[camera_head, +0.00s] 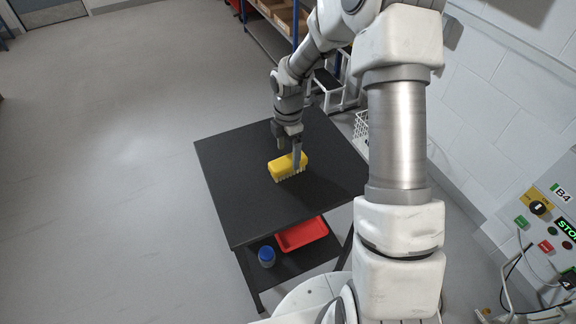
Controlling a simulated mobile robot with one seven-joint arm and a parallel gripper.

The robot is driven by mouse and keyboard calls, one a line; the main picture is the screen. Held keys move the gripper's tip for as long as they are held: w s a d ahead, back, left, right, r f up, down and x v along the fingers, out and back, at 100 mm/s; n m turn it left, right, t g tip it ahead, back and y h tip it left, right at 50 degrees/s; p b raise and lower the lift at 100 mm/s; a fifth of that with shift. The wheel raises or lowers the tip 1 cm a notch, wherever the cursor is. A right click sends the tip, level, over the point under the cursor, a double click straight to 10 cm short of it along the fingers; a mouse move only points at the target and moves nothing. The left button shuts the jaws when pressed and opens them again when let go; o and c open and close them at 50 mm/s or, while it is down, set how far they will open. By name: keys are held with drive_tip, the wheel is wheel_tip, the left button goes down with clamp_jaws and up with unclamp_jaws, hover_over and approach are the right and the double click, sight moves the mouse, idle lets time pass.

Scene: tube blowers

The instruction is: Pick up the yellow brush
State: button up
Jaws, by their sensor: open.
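The yellow brush (283,167) lies on the black table top (235,200), bristles down, its pale bristles showing along the lower front edge. My gripper (291,158) points down right at the brush. One finger shows in front of the brush's right part and the other finger seems to be at its far side. The jaws are open and appear to be around or just over the brush. I cannot tell whether either finger touches it.
A lower shelf under the table holds a red tray (301,234) and a blue-capped container (266,256). A blue-framed rack (268,38) and white wire baskets stand behind. A control panel (547,225) is at the right. The floor at left is clear.

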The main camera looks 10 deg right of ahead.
sight(288, 160)
drive_tip(key=f, duration=0.4)
drive_tip(key=shift+s+a+f, duration=0.1)
drive_tip(key=shift+s+f, duration=0.15)
drive_tip(key=shift+c, duration=0.3)
clamp_jaws()
